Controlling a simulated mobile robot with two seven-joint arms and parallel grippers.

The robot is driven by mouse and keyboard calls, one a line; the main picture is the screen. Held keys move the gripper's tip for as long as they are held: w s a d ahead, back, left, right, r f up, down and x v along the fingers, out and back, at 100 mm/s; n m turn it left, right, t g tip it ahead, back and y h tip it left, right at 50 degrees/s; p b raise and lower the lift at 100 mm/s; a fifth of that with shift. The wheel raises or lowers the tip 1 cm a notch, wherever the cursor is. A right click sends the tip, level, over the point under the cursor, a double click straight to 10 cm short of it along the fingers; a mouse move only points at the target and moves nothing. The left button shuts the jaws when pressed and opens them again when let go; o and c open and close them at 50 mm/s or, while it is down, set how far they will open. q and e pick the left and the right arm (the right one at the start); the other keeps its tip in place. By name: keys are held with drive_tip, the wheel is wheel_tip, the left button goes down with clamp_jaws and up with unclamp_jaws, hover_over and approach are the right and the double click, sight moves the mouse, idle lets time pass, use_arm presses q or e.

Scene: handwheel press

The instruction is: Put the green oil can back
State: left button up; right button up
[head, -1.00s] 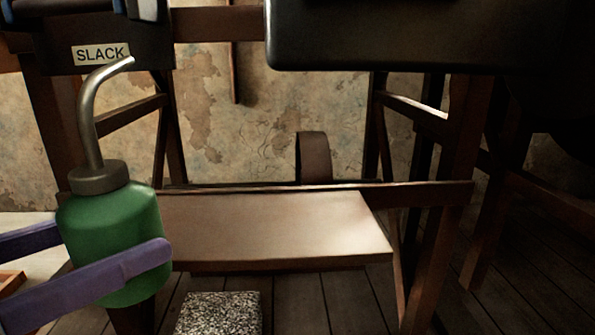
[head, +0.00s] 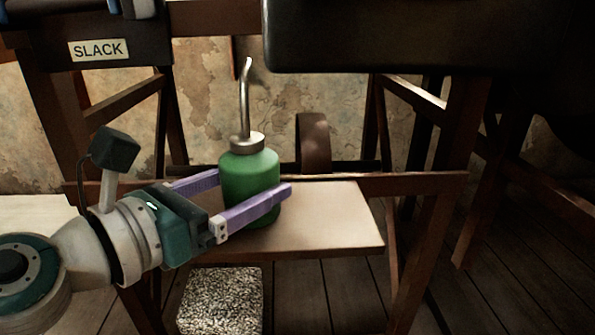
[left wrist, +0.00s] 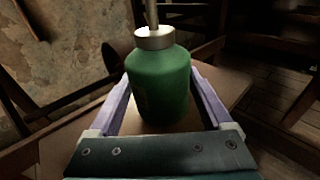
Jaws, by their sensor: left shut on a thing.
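The green oil can (head: 248,172) has a grey collar and a long bent metal spout. It is upright over the left part of the wooden shelf (head: 335,215). My left gripper (head: 255,197) is shut on the can's body, with one purple finger on each side. In the left wrist view the can (left wrist: 160,80) stands between both fingers, its spout cut off by the top edge. I cannot tell whether the can's base touches the shelf; a finger hides part of it. My right gripper is not in view.
A dark curved band (head: 313,143) stands at the back of the shelf. A speckled block (head: 220,300) is below the shelf's front edge. A sign reading SLACK (head: 98,50) hangs upper left. Wooden legs flank the shelf, and its right part is clear.

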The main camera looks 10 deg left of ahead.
use_arm(q)
drive_tip(key=shift+s+a, duration=0.1)
drive_tip(key=shift+s, duration=0.05)
drive_tip(key=shift+f, duration=0.1)
drive_tip(key=o, duration=1.1)
drive_tip(key=shift+o, duration=1.1)
